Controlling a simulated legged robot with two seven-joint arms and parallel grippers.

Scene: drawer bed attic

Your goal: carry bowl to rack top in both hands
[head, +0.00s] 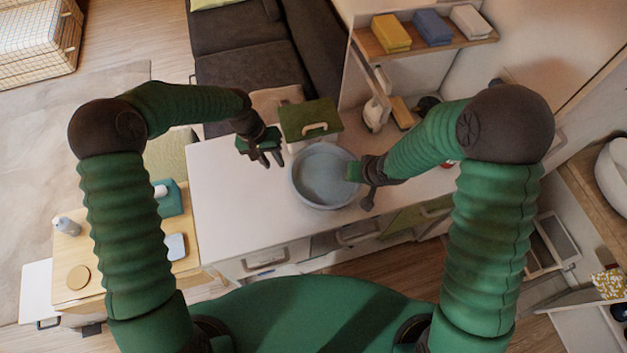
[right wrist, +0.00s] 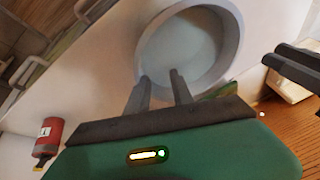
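A round pale blue-grey bowl (head: 325,176) stands upright on the white counter (head: 235,190), and looks empty. My left gripper (head: 272,162) is to the left of the bowl, apart from it, with its fingers spread and nothing between them; its dark fingers also show at the right edge of the right wrist view (right wrist: 296,66). My right gripper (head: 362,186) is at the bowl's right rim. In the right wrist view its two fingers (right wrist: 160,82) are apart and overlap the near rim of the bowl (right wrist: 190,45); contact is unclear. I cannot tell which piece is the rack.
A wall shelf (head: 370,42) holds yellow, blue and white folded items. Bottles and other small items stand behind my right forearm. A low wooden table (head: 75,270) is at left. A red canister (right wrist: 48,135) shows in the wrist view.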

